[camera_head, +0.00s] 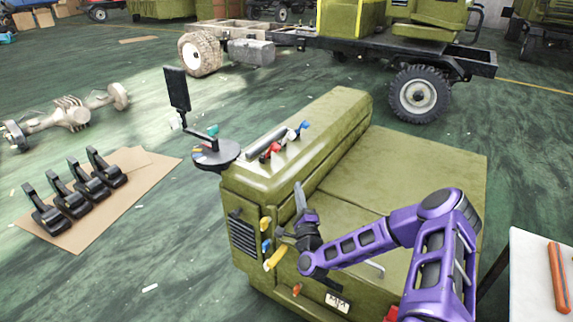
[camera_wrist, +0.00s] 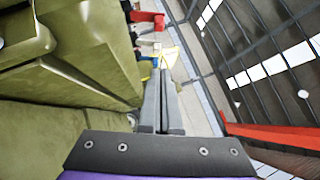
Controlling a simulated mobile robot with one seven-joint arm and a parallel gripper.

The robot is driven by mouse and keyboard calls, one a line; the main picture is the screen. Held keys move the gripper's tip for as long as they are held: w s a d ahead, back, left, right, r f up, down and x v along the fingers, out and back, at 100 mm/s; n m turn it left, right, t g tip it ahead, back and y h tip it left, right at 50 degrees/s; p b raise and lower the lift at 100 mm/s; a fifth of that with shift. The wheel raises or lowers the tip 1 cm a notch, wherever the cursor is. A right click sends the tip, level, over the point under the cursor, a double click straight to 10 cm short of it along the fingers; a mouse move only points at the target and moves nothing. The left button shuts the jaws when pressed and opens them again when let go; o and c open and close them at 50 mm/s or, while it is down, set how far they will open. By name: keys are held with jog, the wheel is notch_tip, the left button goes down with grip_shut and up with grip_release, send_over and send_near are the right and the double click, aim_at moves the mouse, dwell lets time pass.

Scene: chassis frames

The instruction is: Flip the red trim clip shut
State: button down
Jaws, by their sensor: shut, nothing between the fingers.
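A red clip (camera_head: 269,152) sits on the ridge along the top of the olive-green vehicle body (camera_head: 420,165), and it looks raised, though it is too small to tell its angle. A red piece (camera_wrist: 148,18) also shows at the top of the wrist view, beyond my fingertips; I cannot tell whether it is the same clip. My gripper (camera_head: 299,192) is over the near left part of the body, to the right of and below the clip in the head view and apart from it. Its fingers (camera_wrist: 162,75) are together with nothing between them.
A blue clip (camera_head: 303,127) is beside the red one. Yellow and blue pieces (camera_head: 266,245) stick out of the front face near my wrist. A round dark tray (camera_head: 222,160) stands left of the body. A white table (camera_head: 530,270) is at right.

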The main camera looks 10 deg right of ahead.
send_near(281, 148)
jog(key=w+d, duration=0.2)
jog(key=d, duration=0.1)
jog(key=shift+w+f, duration=0.35)
jog(key=shift+w, duration=0.05)
jog(key=w+a, duration=0.1)
jog(key=w+r, duration=0.1)
jog(key=shift+w+a+r, duration=0.25)
jog(key=shift+w+a, duration=0.05)
jog(key=shift+a, duration=0.1)
jog(key=shift+w+a+r, duration=0.2)
jog(key=shift+w+a, duration=0.1)
jog(key=shift+w, duration=0.05)
jog(key=shift+d+r, duration=0.1)
jog(key=shift+r, duration=0.1)
jog(key=shift+n, duration=0.3)
